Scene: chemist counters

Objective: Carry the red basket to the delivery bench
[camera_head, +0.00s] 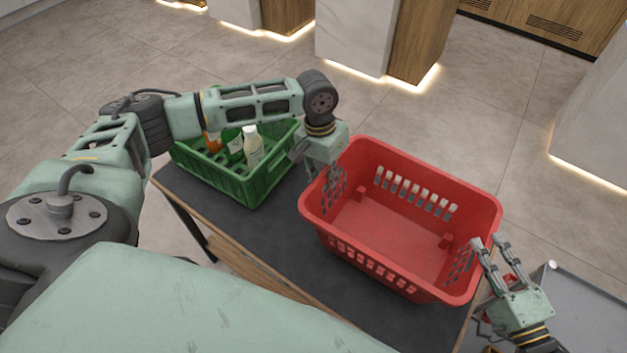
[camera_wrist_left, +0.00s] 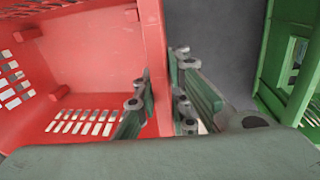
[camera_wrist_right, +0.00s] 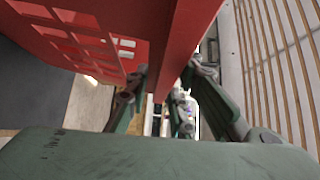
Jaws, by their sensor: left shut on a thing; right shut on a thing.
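The red basket (camera_head: 400,225) is empty and stands on, or just above, the dark-topped bench (camera_head: 265,235); I cannot tell if it touches. My left gripper (camera_head: 325,180) is shut on the basket's left end wall. In the left wrist view the fingers (camera_wrist_left: 160,105) straddle that red wall (camera_wrist_left: 152,60). My right gripper (camera_head: 485,250) is shut on the right end wall. In the right wrist view its fingers (camera_wrist_right: 160,95) sit either side of the red wall (camera_wrist_right: 180,50). I cannot tell which bench is the delivery bench.
A green crate (camera_head: 240,180) holding several bottles, one of them white-capped (camera_head: 252,147), stands left of the basket. A grey surface (camera_head: 590,305) lies at the right, with red items near my right gripper. Counters (camera_head: 355,35) stand beyond open tiled floor (camera_head: 460,120).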

